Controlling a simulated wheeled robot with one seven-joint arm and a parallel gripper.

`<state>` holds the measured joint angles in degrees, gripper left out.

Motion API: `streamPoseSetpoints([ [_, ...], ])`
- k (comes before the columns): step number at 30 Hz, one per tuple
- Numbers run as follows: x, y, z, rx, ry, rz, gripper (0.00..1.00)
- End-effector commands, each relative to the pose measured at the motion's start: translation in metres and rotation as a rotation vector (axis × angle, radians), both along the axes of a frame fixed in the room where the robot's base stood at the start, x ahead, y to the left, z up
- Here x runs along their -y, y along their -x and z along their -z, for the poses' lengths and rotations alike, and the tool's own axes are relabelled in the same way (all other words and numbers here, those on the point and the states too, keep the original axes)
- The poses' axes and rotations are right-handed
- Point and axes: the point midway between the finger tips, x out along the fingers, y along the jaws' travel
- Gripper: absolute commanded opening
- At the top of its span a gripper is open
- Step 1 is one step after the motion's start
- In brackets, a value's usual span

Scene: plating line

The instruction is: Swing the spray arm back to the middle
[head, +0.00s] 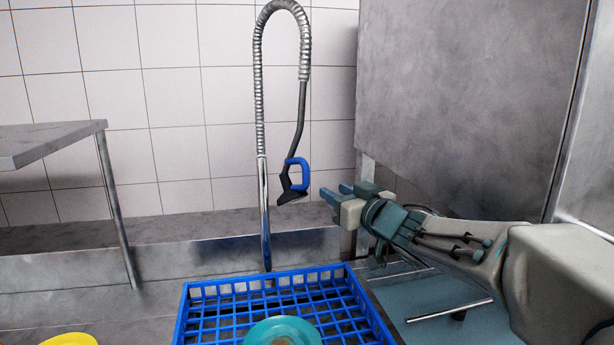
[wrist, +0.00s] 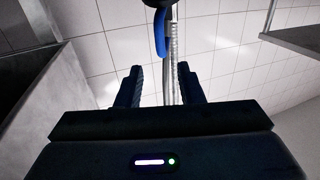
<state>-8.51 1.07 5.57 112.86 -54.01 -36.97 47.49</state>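The spray arm (head: 259,120) is a tall steel pipe with a coiled spring hose that arches over to the right. Its spray head with a blue handle (head: 305,173) hangs to the right of the pipe. My gripper (head: 335,194) is to the right of the spray head, apart from it, pointing left. In the wrist view my gripper's two fingers (wrist: 160,72) are spread apart. Beyond the gap between them show the pipe and hose (wrist: 175,60), with the blue handle (wrist: 160,35) above. Nothing is held between the fingers.
A blue dish rack (head: 230,281) with a teal plate (head: 283,332) stands below the spray arm. A yellow dish (head: 68,340) is at the lower left. A large grey metal panel (head: 455,100) rises behind my arm at the right. A metal shelf (head: 50,143) is at the left.

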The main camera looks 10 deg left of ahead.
Motion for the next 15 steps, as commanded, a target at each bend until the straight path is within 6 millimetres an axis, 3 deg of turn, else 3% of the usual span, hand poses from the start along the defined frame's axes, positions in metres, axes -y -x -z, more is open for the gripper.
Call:
streamPoseSetpoints([
  [15, -0.06, -0.062, -0.001, -0.002, -0.001, -0.002, 0.34],
])
